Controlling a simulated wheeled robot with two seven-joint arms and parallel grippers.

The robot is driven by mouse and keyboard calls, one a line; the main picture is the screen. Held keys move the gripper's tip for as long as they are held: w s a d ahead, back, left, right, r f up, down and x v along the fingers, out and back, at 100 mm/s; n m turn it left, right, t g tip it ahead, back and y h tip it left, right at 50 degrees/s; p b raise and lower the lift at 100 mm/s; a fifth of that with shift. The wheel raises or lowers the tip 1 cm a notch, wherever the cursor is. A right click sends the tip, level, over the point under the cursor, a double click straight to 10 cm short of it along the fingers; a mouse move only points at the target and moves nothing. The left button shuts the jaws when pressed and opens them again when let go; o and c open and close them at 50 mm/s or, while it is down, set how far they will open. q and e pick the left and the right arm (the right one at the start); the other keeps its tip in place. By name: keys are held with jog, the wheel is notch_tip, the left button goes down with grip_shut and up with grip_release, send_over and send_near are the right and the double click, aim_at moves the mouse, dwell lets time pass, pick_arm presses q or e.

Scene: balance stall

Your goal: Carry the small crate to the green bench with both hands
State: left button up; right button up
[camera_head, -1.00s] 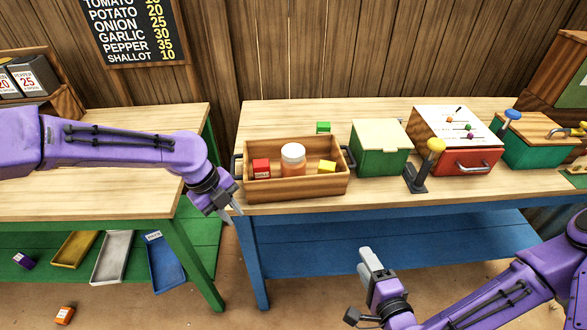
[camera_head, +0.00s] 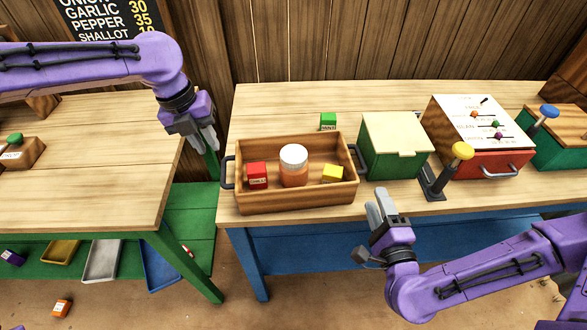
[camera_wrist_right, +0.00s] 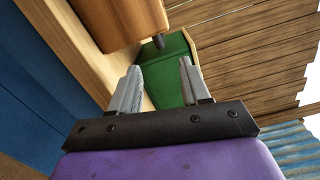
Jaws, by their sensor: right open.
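The small wooden crate (camera_head: 297,198) stands on the blue bench (camera_head: 300,243), with a dark handle at each end. It holds a red block, an orange jar with a white lid and a yellow block. The green bench (camera_head: 95,190), with a bare wooden top, is to the left across a gap. My left gripper (camera_head: 205,138) is above and left of the crate's left handle, apart from it; its jaw opening is unclear. My right gripper (camera_head: 376,203) is open and empty, in front of the crate's right end. In the right wrist view the crate (camera_wrist_right: 125,18) is beyond the fingers.
A green box (camera_head: 393,150), a yellow-knobbed lever (camera_head: 460,152) and a red panel box (camera_head: 490,165) stand right of the crate. A small green block (camera_head: 328,121) is behind it. Trays sit on the green bench's lower shelf.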

aim_at(223, 169)
pick_arm(q)
jog(key=f, duration=0.3)
jog(key=d+f, duration=0.1)
jog(key=f, duration=0.3)
jog(key=d+f, duration=0.1)
jog(key=f, duration=0.2)
jog(key=shift+w+f, duration=0.2)
jog(key=shift+f, duration=0.1)
pick_arm(e)
jog(key=w, duration=0.7)
jog(key=w+a, duration=0.1)
jog(key=w, duration=0.2)
jog(key=shift+w, duration=0.3)
jog(key=shift+a, duration=0.1)
pick_arm(q)
jog(key=shift+c, duration=1.3)
pick_arm(e)
jog(key=shift+c, duration=1.2)
pick_arm(q)
grip_shut()
pick_arm(e)
grip_shut()
pick_arm(q)
jog(key=shift+r, duration=0.1)
